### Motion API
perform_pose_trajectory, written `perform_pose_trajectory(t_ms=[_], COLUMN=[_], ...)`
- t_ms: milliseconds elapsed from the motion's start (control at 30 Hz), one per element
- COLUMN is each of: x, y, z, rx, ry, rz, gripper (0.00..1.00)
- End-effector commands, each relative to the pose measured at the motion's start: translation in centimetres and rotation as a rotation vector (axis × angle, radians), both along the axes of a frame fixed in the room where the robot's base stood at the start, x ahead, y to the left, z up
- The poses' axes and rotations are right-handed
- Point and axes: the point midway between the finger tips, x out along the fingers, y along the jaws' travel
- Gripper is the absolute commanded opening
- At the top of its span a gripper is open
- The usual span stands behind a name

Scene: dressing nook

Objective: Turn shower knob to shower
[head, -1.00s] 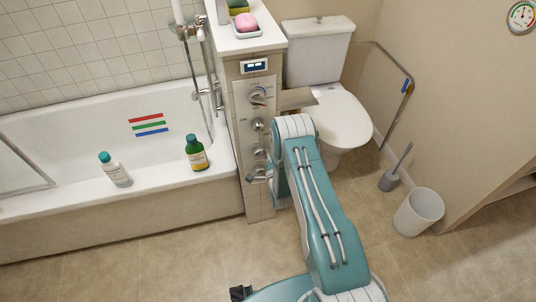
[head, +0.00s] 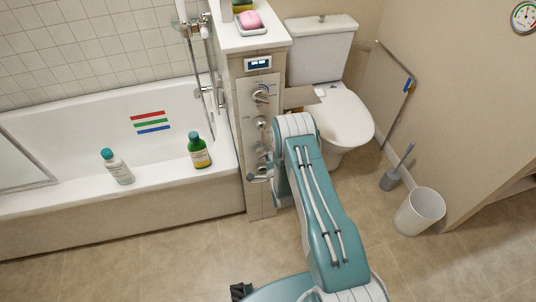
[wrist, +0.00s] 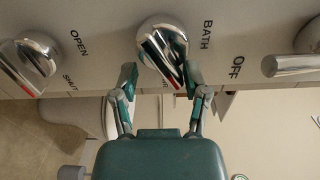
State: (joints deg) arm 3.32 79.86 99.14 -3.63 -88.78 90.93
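In the wrist view, the chrome selector knob (wrist: 162,42) sits at the upper middle, with a raised grip and a red mark pointing toward the bottom of the picture. The word BATH (wrist: 208,33) is to its right and OFF (wrist: 237,67) is further right. A label below the knob is mostly covered. My gripper (wrist: 161,74) is open, with its teal fingertips apart on either side of the knob's lower part. The right fingertip is very close to the knob; I cannot tell if it touches. In the head view, my arm hides the gripper.
In the wrist view, an OPEN/SHUT knob (wrist: 30,62) is left and a chrome lever (wrist: 292,64) right. In the head view, the tiled pillar (head: 235,130) stands between bathtub (head: 90,215) and toilet (head: 345,122). Bottles, including a green one (head: 199,152), stand on the tub rim.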

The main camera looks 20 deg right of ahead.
Motion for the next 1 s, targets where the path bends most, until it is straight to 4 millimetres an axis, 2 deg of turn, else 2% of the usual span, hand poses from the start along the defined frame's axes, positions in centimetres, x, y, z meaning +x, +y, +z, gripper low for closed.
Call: perform_pose_trajectory(t_ms=[167,500,700,800,1000], x=[-1.0,-7.6,-10.9,-11.7,-12.1], y=[0.0,0.1,0.1,0.2,0.2], z=[-0.2,-0.1,-0.2,-0.1,-0.1], rx=[0.0,0.0,-0.001,-0.001,-0.001], ry=[0.007,0.007,0.005,0.004,0.001], rz=[0.0,-0.001,0.001,0.001,0.001], gripper=[0.51,0.51,0.51,0.51,0.51])
